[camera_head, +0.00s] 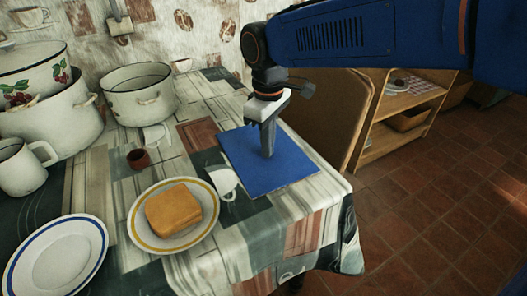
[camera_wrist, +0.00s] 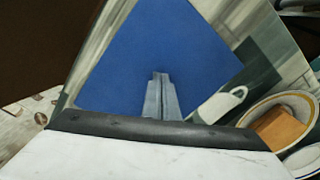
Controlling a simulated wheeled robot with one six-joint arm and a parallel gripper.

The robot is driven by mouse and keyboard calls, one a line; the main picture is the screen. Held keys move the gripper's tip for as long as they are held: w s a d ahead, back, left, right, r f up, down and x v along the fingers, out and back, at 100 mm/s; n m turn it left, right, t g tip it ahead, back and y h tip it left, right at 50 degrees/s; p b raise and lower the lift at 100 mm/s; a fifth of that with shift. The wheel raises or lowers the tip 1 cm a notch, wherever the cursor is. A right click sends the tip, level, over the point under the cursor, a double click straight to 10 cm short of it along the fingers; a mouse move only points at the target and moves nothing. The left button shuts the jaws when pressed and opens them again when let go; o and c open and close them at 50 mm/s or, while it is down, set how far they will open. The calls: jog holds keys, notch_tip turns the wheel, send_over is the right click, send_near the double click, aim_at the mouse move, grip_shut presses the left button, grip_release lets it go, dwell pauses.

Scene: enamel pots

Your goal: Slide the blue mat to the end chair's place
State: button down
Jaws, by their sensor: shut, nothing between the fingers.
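The blue mat (camera_head: 260,172) lies flat on the patterned tablecloth near the table's right edge and front corner. It also fills much of the wrist view (camera_wrist: 165,50). My gripper (camera_head: 267,154) points down over the mat with its fingers shut and empty. The fingertips (camera_wrist: 160,76) appear to be at the mat's surface; whether they press on it I cannot tell. A wooden chair back (camera_head: 318,110) stands beyond the table's right edge, close to the mat; whether it is the end chair I cannot tell.
A yellow-rimmed plate (camera_head: 143,238) with a bread-like block (camera_head: 174,210) stands left of the mat. A low shelf (camera_head: 395,125) stands beyond the table.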

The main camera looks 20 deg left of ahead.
aim_at(249, 132)
jog(key=shift+w+a, duration=0.1)
jog(key=shift+w+a+f, duration=0.1)
jog(key=shift+w+a, duration=1.05)
jog(key=shift+a, duration=0.2)
jog(key=shift+w, duration=0.1)
jog(key=shift+w+a+f, duration=0.15)
jog(key=shift+w+a, duration=1.1)
jog(key=shift+a, duration=0.3)
jog(key=shift+w+a, duration=1.15)
jog(key=shift+a, duration=0.1)
notch_tip(249, 132, up, 7)
jog(key=shift+r, duration=0.2)
